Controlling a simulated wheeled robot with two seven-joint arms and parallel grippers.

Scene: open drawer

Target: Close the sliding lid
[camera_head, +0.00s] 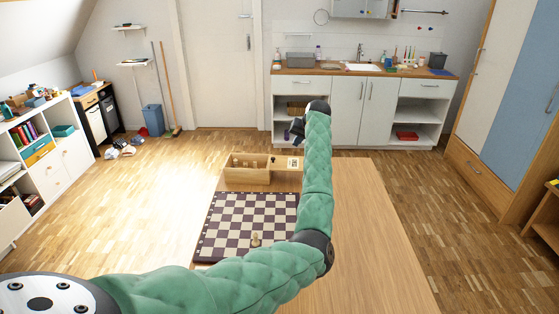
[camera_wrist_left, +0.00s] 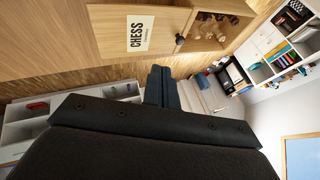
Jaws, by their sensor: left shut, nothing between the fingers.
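A wooden chess box (camera_head: 247,176) stands at the far end of the table, with chess pieces inside its open left part. Its sliding lid (camera_head: 284,175) sticks out to the right in the head view and carries a white label and a dark knob. In the left wrist view, the lid (camera_wrist_left: 112,35) reads CHESS, the black knob (camera_wrist_left: 180,40) is at its edge, and pieces show in the open box (camera_wrist_left: 250,8). My left gripper (camera_head: 296,131) is shut and empty near the lid's right end, apart from the knob; its closed fingers (camera_wrist_left: 160,75) point toward the lid.
A chessboard (camera_head: 232,215) with a light pawn (camera_head: 255,240) lies in front of the box. My green left arm crosses over the table (camera_head: 375,230) and hides part of it. The table's right side is clear. A kitchen counter (camera_head: 440,77) stands beyond.

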